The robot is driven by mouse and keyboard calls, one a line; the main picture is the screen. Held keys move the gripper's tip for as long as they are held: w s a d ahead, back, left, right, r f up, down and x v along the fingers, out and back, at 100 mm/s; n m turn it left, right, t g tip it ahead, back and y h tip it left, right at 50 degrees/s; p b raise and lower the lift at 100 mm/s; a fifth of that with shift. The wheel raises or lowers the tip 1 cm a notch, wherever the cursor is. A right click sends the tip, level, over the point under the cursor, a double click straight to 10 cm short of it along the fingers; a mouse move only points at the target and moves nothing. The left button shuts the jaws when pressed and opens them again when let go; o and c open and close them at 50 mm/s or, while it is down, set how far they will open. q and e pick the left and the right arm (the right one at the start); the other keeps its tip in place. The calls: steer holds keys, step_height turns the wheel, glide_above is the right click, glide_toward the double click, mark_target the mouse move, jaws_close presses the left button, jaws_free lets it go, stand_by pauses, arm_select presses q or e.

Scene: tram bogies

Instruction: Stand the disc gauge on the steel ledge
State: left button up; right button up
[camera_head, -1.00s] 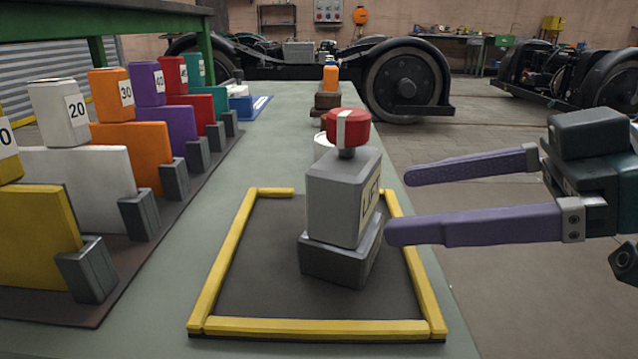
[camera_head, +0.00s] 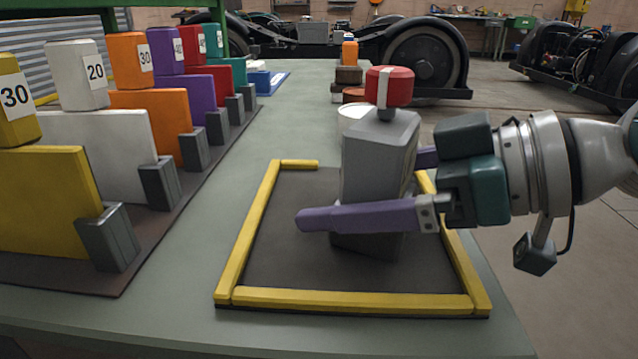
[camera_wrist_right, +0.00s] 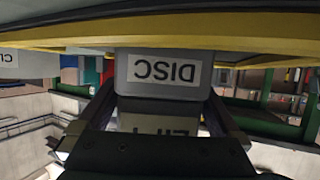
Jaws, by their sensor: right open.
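A light grey block with a red-and-white knob (camera_head: 380,150) stands upright on a darker grey base (camera_head: 368,246) inside a yellow-edged mat. In the right wrist view, a grey face labelled DISC (camera_wrist_right: 163,70) shows inverted, with a second face marked LIFT (camera_wrist_right: 155,122) below it. I take this for the disc gauge. My right gripper (camera_head: 340,195) is open, its purple fingers on the near and far sides of the block. Most of the far finger is hidden behind the block. I cannot single out the steel ledge. My left gripper is not in view.
Coloured numbered plates (camera_head: 95,145) in grey holders line the left side of the table. The yellow-edged mat (camera_head: 290,278) has bare room left of the block. A white cylinder (camera_head: 352,121) and several brown and orange pieces stand behind it.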

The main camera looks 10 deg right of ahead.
steer(key=shift+w+a+f, duration=0.1)
steer(key=shift+w+a, duration=0.15)
steer(key=shift+s, duration=0.1)
jaws_close()
stand_by(0.8)
